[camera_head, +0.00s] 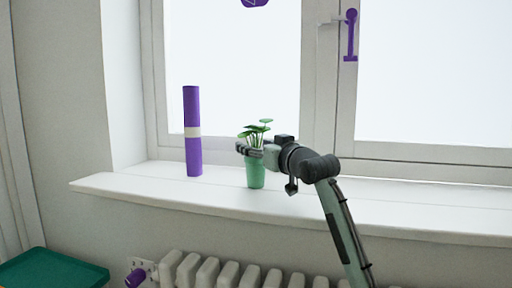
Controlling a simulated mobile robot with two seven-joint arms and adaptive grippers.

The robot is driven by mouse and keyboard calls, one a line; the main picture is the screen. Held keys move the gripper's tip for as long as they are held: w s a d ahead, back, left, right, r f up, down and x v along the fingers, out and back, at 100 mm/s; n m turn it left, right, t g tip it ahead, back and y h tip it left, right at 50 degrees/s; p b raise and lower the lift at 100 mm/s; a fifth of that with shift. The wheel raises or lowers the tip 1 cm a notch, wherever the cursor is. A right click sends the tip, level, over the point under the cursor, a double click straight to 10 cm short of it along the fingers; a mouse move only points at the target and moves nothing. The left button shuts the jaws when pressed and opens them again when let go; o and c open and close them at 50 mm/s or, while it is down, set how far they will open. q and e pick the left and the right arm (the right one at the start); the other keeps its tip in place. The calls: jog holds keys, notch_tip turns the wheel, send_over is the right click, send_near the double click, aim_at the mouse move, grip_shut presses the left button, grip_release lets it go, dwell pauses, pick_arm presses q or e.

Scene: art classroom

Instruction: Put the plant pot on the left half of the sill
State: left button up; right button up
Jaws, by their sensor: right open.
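The plant pot (256,175) is a small green pot with a leafy plant. It stands upright on the white window sill (350,206), left of the sill's middle in the picture. My right gripper (247,149) is at the height of the pot's rim and leaves, pointing left. It is open, and its fingers hide the pot's rim. I cannot tell whether they touch the pot. My right arm comes up from the bottom right. My left gripper is not in view.
A radiator (215,273) is below the sill. A green surface (50,270) is at the bottom left. The sill's right part looks clear. A window handle (350,35) is above.

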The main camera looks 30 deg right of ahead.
jog(key=shift+s+r, duration=0.1)
pick_arm(q)
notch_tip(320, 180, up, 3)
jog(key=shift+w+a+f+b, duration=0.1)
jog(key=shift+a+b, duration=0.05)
jog(key=shift+b, duration=0.5)
pick_arm(e)
jog(key=s, duration=1.1)
jog(key=shift+s+a, duration=0.4)
jog(key=shift+a, duration=0.05)
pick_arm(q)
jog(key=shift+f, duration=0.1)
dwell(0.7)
